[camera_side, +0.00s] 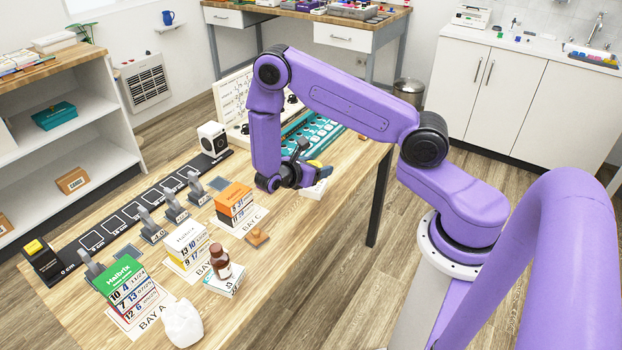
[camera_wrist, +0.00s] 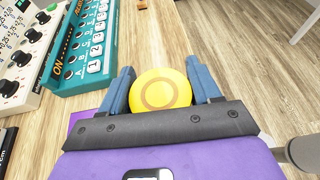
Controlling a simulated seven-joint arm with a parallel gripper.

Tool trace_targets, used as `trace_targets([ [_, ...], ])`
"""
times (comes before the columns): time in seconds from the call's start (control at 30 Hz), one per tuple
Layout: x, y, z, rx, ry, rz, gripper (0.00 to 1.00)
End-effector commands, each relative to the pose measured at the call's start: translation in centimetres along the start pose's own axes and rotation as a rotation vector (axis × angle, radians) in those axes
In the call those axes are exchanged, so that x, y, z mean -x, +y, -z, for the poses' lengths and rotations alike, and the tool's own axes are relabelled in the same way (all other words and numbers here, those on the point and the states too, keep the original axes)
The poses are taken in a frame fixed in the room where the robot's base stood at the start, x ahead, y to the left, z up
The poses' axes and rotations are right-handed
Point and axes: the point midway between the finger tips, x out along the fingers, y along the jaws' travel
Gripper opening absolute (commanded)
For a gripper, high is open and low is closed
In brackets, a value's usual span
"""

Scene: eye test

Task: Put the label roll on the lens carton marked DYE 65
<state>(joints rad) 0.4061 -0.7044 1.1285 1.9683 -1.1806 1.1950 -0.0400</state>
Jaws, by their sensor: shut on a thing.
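My gripper (camera_side: 306,165) is shut on a yellow round piece with a tan ring, which looks like the label roll (camera_wrist: 160,93). It sits between the two blue fingers in the wrist view. In the side view the gripper is over the right part of the bench, near the teal panel, and the roll (camera_side: 315,164) is partly hidden. Stacked cartons stand in a green-topped stack (camera_side: 128,285), a white-topped stack (camera_side: 188,246) and an orange-topped stack (camera_side: 235,203). I cannot read DYE 65 on any of them.
A brown bottle (camera_side: 220,262) stands on a small white box (camera_side: 226,284) near the stacks. A white lumpy object (camera_side: 183,323) is at the front edge. A wooden stamp-like piece (camera_side: 257,236) lies near BAY C. Grey clips (camera_side: 152,228) line the black strip. A teal panel (camera_wrist: 88,45) is beside my gripper.

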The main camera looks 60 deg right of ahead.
Motion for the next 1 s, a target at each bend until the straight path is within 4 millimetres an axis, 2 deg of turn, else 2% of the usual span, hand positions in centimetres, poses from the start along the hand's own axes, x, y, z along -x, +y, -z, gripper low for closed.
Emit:
trace_targets([
  [0.1, -0.8, 1.0, 1.1, -0.001, -0.001, 0.001, 0.31],
  [0.4, -1.8, 2.1, 2.6, 0.001, -0.001, 0.001, 0.31],
  [0.6, -2.6, 2.0, 4.7, 0.0, -0.001, 0.0, 0.31],
  [1.0, -2.7, 2.0, 5.1, -0.001, 0.0, 0.0, 0.31],
])
